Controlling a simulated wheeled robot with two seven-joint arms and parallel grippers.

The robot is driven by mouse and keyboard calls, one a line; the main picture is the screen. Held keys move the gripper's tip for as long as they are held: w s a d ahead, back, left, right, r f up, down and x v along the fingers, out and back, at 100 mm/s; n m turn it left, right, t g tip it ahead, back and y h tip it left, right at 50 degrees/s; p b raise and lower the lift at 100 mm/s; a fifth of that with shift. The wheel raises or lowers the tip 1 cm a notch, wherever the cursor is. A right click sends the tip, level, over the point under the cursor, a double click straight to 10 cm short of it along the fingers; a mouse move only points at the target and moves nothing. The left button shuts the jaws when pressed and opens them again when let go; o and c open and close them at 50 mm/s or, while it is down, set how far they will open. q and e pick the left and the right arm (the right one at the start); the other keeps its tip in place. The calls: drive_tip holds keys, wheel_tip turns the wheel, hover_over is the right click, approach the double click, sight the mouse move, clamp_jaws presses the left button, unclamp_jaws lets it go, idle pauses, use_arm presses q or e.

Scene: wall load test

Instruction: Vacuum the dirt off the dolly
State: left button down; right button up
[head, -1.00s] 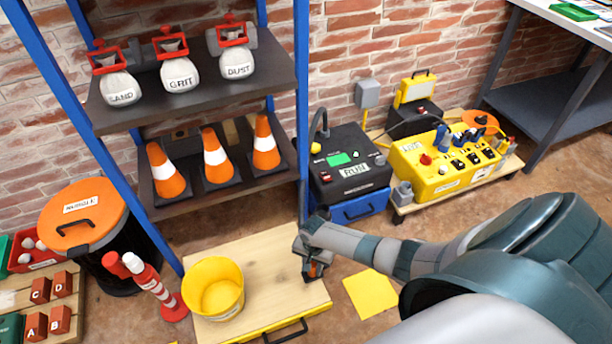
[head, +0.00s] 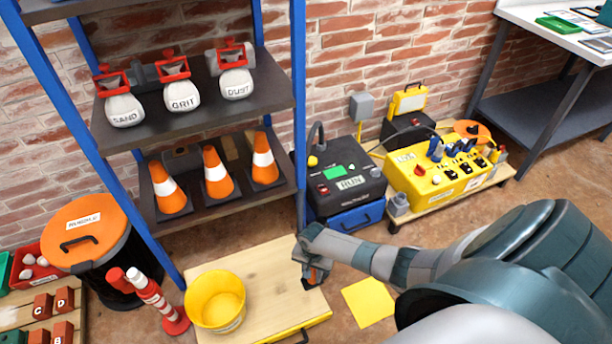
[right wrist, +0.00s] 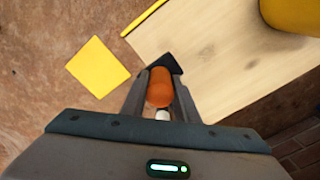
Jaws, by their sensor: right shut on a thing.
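My right gripper (head: 313,272) is shut on a small tool with an orange handle (right wrist: 160,88) and a dark, flat, wedge-shaped head (right wrist: 162,64). It holds the tool low over the right side of a wooden-topped platform (head: 262,268) with a yellow edge and a black handle. I cannot tell whether the head touches the board. A wheeled wooden dolly (head: 412,212) stands at the right under a yellow control box (head: 437,178). A black and blue machine (head: 342,190) with a hose reads RUN. My left gripper is not in view.
A yellow bucket (head: 215,300) stands on the platform, left of my gripper. A red and white post (head: 158,298) and an orange-lidded bin (head: 88,235) stand further left. A shelf with cones (head: 215,175) rises behind. A yellow sheet (head: 368,302) lies on the floor at right.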

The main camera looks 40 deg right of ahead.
idle(0.4)
drive_tip(key=w+a+r+n, duration=0.1)
drive_tip(key=w+a+r, duration=0.3)
drive_tip(key=r, duration=0.5)
drive_tip(key=w+a+r+n, duration=0.2)
drive_tip(key=w+a+r, duration=0.2)
drive_tip(key=w+r, duration=0.5)
drive_tip(key=w+a+r+n, duration=0.1)
drive_tip(key=w+a+r, duration=0.4)
drive_tip(key=r, duration=0.6)
drive_tip(key=shift+w+n, duration=0.4)
drive_tip(key=shift+w, duration=0.25)
drive_tip(key=shift+n, duration=0.9)
drive_tip(key=a+r, duration=0.1)
drive_tip(key=r, duration=0.1)
drive_tip(key=a+r, duration=0.1)
drive_tip(key=r, duration=0.5)
drive_tip(key=shift+a, duration=0.4)
wheel_tip(320, 180, up, 8)
drive_tip(key=s+a+n, duration=0.1)
drive_tip(key=s+n, duration=0.1)
drive_tip(key=shift+s+a, duration=0.2)
drive_tip(key=shift+s, duration=0.15)
drive_tip(key=s+d+r+n, duration=0.2)
drive_tip(key=s+r+n, duration=0.1)
drive_tip(key=s+r, duration=0.6)
drive_tip(key=shift+r, duration=0.45)
